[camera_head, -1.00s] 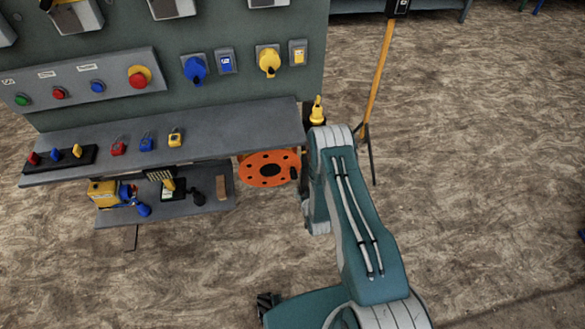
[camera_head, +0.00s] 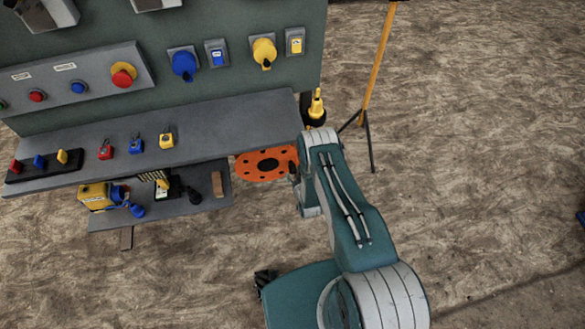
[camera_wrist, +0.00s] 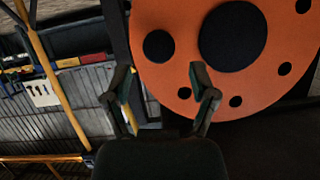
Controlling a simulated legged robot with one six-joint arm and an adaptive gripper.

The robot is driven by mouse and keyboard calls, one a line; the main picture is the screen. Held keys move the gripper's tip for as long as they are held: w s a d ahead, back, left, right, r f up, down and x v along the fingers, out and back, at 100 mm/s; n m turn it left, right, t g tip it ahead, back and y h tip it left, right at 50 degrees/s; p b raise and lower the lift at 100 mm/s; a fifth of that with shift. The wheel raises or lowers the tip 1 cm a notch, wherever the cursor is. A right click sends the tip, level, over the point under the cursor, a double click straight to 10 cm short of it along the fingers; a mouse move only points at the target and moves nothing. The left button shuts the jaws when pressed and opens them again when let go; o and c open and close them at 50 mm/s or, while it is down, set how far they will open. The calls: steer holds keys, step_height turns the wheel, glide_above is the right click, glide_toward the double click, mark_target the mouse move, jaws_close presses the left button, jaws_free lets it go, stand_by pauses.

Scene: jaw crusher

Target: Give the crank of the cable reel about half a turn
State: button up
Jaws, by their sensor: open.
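The cable reel (camera_head: 252,166) is an orange disc with a black hub and a ring of dark holes, below the right end of the grey shelf. It fills the upper right of the wrist view (camera_wrist: 190,82), with the large black hub (camera_wrist: 232,36). A black round piece (camera_wrist: 159,46), larger than the holes, sits left of the hub and looks like the crank's handle seen end-on. My gripper (camera_wrist: 160,78) is open and empty, its two fingers pointing at the reel's lower left part, below this handle. Its fingers are hidden in the head view.
The grey shelf (camera_head: 235,128) carries padlocks and small coloured items close above the reel. A lower shelf (camera_head: 215,203) holds tools left of it. A yellow-topped item (camera_head: 316,106) and a tripod pole (camera_head: 376,70) stand behind my arm. Floor is free to the right.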

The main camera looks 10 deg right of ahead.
mark_target(294, 171)
steer(key=shift+x, duration=2.35)
jaws_close()
